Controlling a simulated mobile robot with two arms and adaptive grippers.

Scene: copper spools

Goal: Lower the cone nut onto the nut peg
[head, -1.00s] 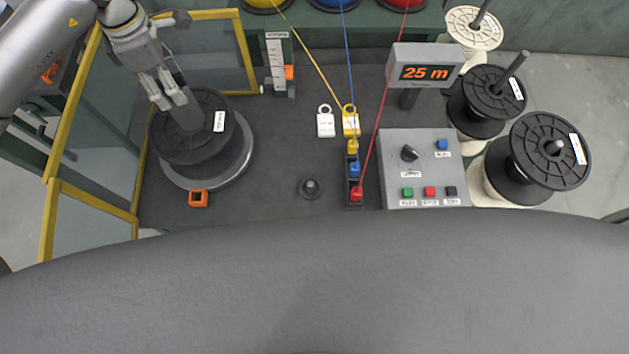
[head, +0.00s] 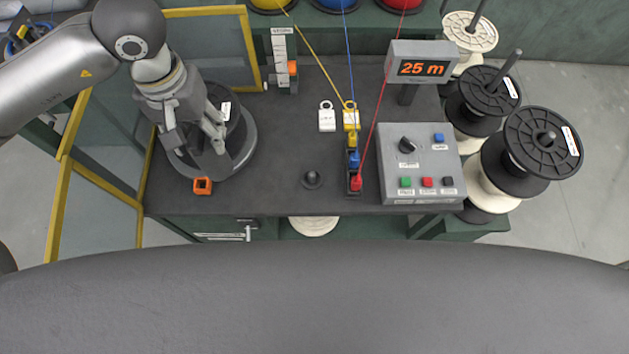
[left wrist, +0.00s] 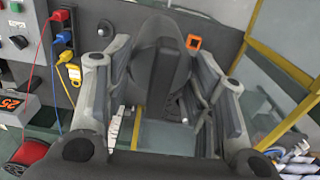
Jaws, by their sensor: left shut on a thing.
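The dark grey cone nut (head: 208,165) is in my left gripper (head: 195,138), which is shut on it. The left wrist view shows the nut (left wrist: 150,45) between the two fingers (left wrist: 165,95). The nut peg (head: 311,178), a short black stub on a round base, stands upright and bare on the bench, right of the gripper and apart from the nut. My right gripper is not in view.
An orange square piece (head: 202,187) lies at the bench's front left. The control box (head: 419,165) and a row of coloured connectors (head: 353,165) stand right of the peg. A yellow-framed guard (head: 100,205) is at the left. Bench between turntable and peg is clear.

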